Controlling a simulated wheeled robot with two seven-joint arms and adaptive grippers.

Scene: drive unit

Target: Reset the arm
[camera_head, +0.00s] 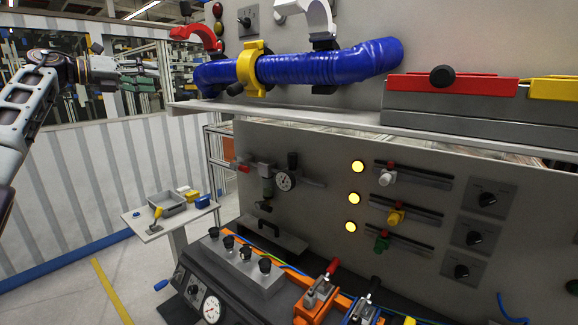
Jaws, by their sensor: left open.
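My left arm comes in from the left edge, raised high. My left gripper (138,70) is at the upper left in front of the windowed wall, open and empty. It is apart from the drive unit and to the left of the blue ribbed hose (310,66). The hose lies along the shelf, with a yellow clamp (251,68) around it. A red clamp (196,34) and a white clamp (318,18) stand open above it. My right gripper is not in view.
The grey panel (330,215) carries lit yellow lamps (355,197), sliders and black knobs (487,199). A console with a gauge (211,308) and levers stands below. A small side table (150,232) holds a tray and blocks. Floor at the lower left is clear.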

